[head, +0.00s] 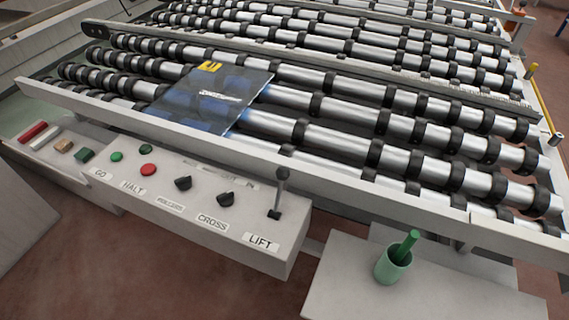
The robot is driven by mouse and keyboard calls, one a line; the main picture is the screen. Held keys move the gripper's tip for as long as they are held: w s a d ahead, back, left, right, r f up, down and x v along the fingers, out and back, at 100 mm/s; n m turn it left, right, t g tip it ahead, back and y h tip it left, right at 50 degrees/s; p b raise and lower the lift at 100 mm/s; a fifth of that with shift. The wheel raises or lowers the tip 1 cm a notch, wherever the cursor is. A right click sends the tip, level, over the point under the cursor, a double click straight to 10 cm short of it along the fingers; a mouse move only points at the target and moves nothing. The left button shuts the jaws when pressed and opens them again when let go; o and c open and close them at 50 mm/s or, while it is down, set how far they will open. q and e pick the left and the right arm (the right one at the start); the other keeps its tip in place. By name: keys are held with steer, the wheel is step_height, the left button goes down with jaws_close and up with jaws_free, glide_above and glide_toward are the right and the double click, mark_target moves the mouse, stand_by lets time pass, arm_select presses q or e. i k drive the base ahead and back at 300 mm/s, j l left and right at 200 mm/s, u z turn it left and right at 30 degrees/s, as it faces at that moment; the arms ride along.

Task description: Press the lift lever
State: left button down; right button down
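The lift lever (280,193) stands on the right end of the control panel (230,235), above a label reading LIFT (261,241). It is a thin grey rod with a small rounded head, rising nearly upright from a dark slot. Nothing touches it. Neither of my grippers shows in the head view.
The panel also has green GO (116,156) and red HALT (148,169) buttons and two black knobs (183,183). A blue glass sheet (212,98) lies on the rollers (350,130). A green cup (393,267) with a green stick stands on a grey surface at right.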

mark_target(283, 173)
steer(key=j+z, duration=0.25)
steer(key=j, duration=0.15)
steer(key=k+j+z, duration=0.25)
steer(key=j+z, duration=0.25)
steer(key=j, duration=0.25)
